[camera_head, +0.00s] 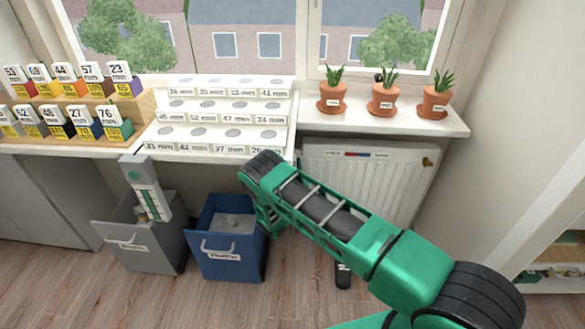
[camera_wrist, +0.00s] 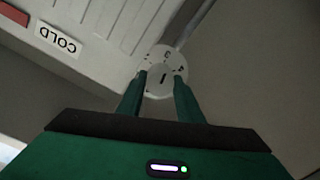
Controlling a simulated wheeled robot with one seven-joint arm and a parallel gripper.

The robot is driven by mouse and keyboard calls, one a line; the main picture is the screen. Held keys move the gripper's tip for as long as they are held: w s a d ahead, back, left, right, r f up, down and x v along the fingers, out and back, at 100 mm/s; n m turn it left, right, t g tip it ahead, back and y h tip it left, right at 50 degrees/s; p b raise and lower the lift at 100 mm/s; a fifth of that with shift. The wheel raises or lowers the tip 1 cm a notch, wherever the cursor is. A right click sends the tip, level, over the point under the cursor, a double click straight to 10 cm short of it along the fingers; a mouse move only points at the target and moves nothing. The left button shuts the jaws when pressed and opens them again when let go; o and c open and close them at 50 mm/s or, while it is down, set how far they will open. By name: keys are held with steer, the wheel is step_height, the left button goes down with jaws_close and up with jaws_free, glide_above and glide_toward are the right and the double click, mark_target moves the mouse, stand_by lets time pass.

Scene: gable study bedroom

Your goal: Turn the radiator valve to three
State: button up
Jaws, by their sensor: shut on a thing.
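The radiator (camera_head: 335,170) is white and stands under the window sill in the head view. Its valve (camera_wrist: 162,57) shows in the wrist view as a round, pale dial with small dark marks around a central knob. The marks are too small to read surely, and so is the setting. My gripper (camera_wrist: 160,80) is shut on the valve knob, with one green finger on each side. In the head view my green arm hides the valve and the gripper's fingers.
A label reading COLD (camera_wrist: 57,38) is on the radiator. Three potted plants (camera_head: 384,97) stand on the sill above. A blue bin (camera_head: 228,262) and a grey bin (camera_head: 140,250) stand left of my arm.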

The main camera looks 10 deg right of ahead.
steer(key=shift+s+a+f, duration=0.15)
steer(key=shift+f, duration=0.2)
steer(key=o, duration=0.9)
steer(key=shift+o, duration=0.8)
steer(key=shift+r, duration=0.15)
steer(key=v, duration=1)
steer(key=shift+s, duration=0.25)
steer(key=shift+s, duration=0.1)
